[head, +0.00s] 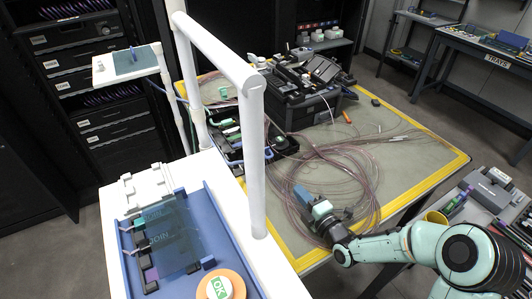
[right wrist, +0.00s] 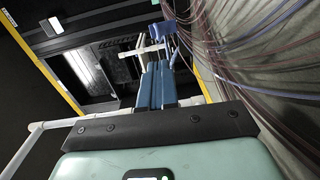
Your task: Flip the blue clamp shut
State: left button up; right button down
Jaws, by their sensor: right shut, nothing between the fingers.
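I cannot make out a blue clamp for certain. A small blue upright piece (head: 133,54) stands on a teal pad on the white shelf at the upper left; I cannot tell if it is the clamp. The black splicer case (head: 300,95) stands open at the back of the mat, its small parts too fine to read. My right gripper (head: 300,194) is over the coiled fibres, well in front of the case, with its blue fingers together and empty. The fingers also show in the right wrist view (right wrist: 156,84). My left gripper is out of view.
Loose clear-pink fibres (head: 330,170) coil over the yellow-edged mat (head: 425,135). A white rail frame (head: 252,160) rises left of the mat. A blue tray (head: 235,255) is at front left. A black holder (head: 280,145) with small parts lies by the case.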

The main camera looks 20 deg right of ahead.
aim_at(271, 157)
jog(key=shift+w+r, duration=0.1)
jog(key=shift+w, duration=0.15)
jog(key=shift+s, duration=0.2)
jog(key=w, duration=0.4)
jog(key=w+a, duration=0.1)
jog(key=w, duration=0.4)
jog(key=w+a, duration=0.1)
jog(key=w, duration=0.4)
jog(key=shift+a+r, duration=0.1)
jog(key=shift+w+r+g, duration=0.1)
jog(key=shift+g, duration=0.5)
